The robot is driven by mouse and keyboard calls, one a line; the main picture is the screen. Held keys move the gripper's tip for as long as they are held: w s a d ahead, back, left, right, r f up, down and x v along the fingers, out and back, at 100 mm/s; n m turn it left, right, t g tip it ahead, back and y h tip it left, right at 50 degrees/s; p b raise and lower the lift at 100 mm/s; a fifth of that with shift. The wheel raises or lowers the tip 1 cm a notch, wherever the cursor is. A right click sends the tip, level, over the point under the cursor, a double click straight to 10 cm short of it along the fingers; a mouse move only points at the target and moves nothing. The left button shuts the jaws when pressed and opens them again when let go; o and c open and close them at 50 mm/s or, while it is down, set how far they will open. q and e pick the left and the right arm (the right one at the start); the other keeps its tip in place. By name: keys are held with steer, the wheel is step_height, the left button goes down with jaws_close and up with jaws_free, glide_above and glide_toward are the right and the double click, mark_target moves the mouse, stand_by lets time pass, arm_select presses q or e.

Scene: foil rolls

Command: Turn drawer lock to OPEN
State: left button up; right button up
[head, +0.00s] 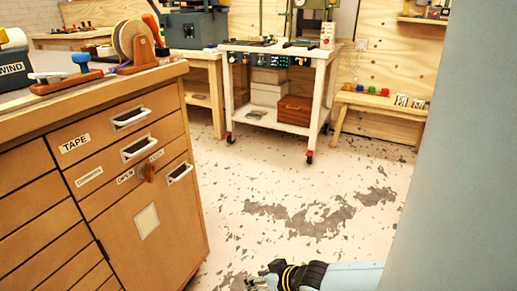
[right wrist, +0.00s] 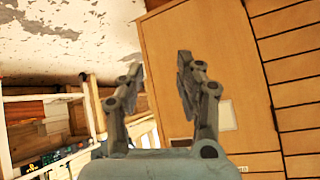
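The drawer lock is a small brown-orange knob (head: 147,172) on the front of the wooden cabinet (head: 175,215). An OPEN label (head: 125,177) sits just left of the knob, and another small label, too small to read surely, sits at its upper right. I cannot tell the knob's exact setting. My right gripper (head: 262,277) is low at the bottom of the head view, right of the cabinet and well apart from the knob. In the right wrist view its two fingers (right wrist: 158,65) are spread with nothing between them. My left gripper is not in view.
Drawers with metal handles (head: 131,118), one labelled TAPE, are above the knob. A tape dispenser (head: 135,45) stands on the cabinet top. A white wheeled cart (head: 320,100) with boxes stands behind. The worn floor (head: 290,185) between is clear. A pale blue-grey surface blocks the right side.

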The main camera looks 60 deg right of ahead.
mark_target(153, 173)
stand_by(0.5)
